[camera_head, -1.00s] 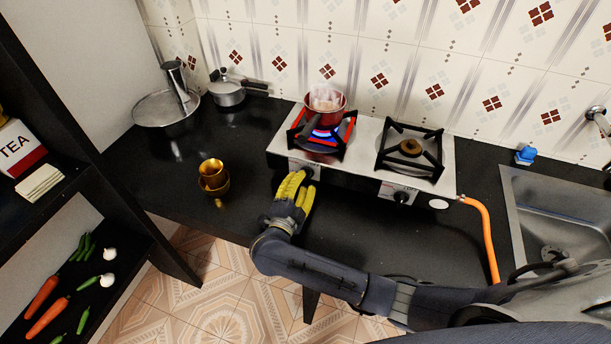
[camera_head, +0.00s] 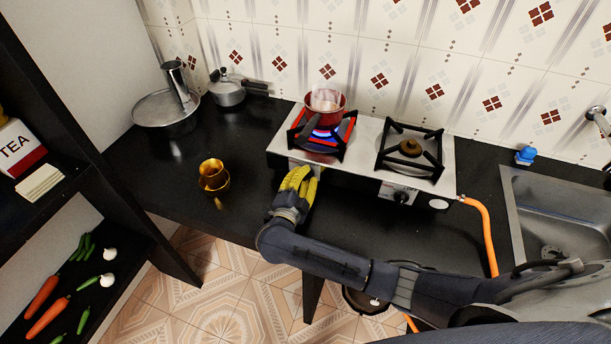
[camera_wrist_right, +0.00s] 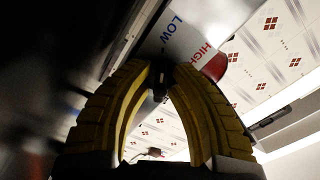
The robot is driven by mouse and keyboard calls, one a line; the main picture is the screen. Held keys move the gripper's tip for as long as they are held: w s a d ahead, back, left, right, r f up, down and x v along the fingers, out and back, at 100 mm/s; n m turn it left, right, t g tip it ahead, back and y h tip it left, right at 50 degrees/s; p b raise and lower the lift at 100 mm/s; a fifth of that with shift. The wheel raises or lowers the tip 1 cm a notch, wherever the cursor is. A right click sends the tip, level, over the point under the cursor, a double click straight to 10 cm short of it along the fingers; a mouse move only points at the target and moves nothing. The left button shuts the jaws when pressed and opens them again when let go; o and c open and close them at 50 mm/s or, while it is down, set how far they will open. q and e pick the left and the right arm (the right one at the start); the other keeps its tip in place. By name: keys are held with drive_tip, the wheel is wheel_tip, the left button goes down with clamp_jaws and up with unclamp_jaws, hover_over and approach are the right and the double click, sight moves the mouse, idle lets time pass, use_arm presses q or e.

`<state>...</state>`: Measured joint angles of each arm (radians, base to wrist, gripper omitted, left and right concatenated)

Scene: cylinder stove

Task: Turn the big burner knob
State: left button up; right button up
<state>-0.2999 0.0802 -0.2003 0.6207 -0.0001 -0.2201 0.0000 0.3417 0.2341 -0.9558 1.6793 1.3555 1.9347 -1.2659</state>
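The stove (camera_head: 368,139) has two burners. The left burner has a blue flame (camera_head: 322,134) under a red pot (camera_head: 325,106). My right gripper (camera_head: 301,175) is at the stove's front below this burner, and its yellow fingers hide the left knob in the head view. In the right wrist view the black knob (camera_wrist_right: 159,84) sits between the fingertips of my right gripper (camera_wrist_right: 163,72), which have closed in on both sides of it. The other knob (camera_head: 401,198), below the right burner (camera_head: 410,148), is clear of the gripper. My left gripper is not in view.
Golden cups (camera_head: 213,176) stand on the black counter (camera_head: 165,190), left of my right gripper. A grey pot (camera_head: 228,92) is at the back left. An orange hose (camera_head: 485,235) runs down from the stove's right end, beside the sink (camera_head: 560,215).

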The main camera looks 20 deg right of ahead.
clamp_jaws()
drive_tip(key=shift+m, duration=0.4)
drive_tip(key=m, duration=0.4)
drive_tip(key=shift+d+m, duration=0.1)
drive_tip(key=shift+m, duration=0.3)
drive_tip(key=m, duration=1.2)
drive_tip(key=shift+m, duration=0.4)
drive_tip(key=m, duration=0.5)
drive_tip(key=shift+m, duration=0.4)
